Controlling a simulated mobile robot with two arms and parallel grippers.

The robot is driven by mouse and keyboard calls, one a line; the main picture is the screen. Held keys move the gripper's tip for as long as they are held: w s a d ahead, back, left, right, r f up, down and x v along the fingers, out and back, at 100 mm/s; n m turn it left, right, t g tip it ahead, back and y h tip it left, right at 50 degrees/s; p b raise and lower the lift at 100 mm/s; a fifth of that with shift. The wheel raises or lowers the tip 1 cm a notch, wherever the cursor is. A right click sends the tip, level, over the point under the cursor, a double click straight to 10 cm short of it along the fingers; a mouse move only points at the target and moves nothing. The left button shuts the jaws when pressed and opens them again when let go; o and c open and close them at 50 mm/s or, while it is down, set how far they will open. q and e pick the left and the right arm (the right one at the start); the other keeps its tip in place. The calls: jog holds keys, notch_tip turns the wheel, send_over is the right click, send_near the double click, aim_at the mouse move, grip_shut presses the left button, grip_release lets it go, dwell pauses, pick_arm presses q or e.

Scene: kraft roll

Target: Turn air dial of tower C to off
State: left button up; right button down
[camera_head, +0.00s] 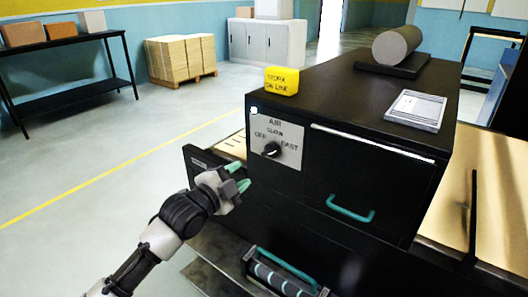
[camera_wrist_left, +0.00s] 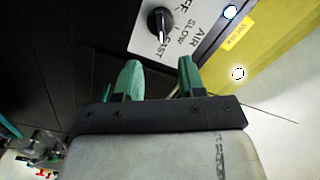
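The air dial (camera_head: 271,149) is a round black knob on a pale plate (camera_head: 290,158) marked AIR, OFF, SLOW and FAST, on the front of a dark cabinet. Its white mark appears to point toward FAST. It also shows at the top of the left wrist view (camera_wrist_left: 159,21). My left gripper (camera_head: 240,176) is left of and below the dial, apart from it. Its green fingertips (camera_wrist_left: 158,75) are spread with nothing between them. My right gripper is not in view.
A teal handle (camera_head: 350,209) sticks out from the cabinet front right of the dial. A lower unit with another teal handle (camera_head: 287,268) juts out below. A yellow block (camera_head: 282,80) and a grey roll (camera_head: 397,46) are on top. Open floor lies left.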

aim_at(266, 155)
pick_arm(q)
jog(key=p+x, duration=0.1)
jog(key=x, duration=0.8)
jog(key=shift+w+p, duration=0.1)
jog(key=shift+p, duration=0.25)
jog(key=shift+x, duration=0.75)
grip_shut()
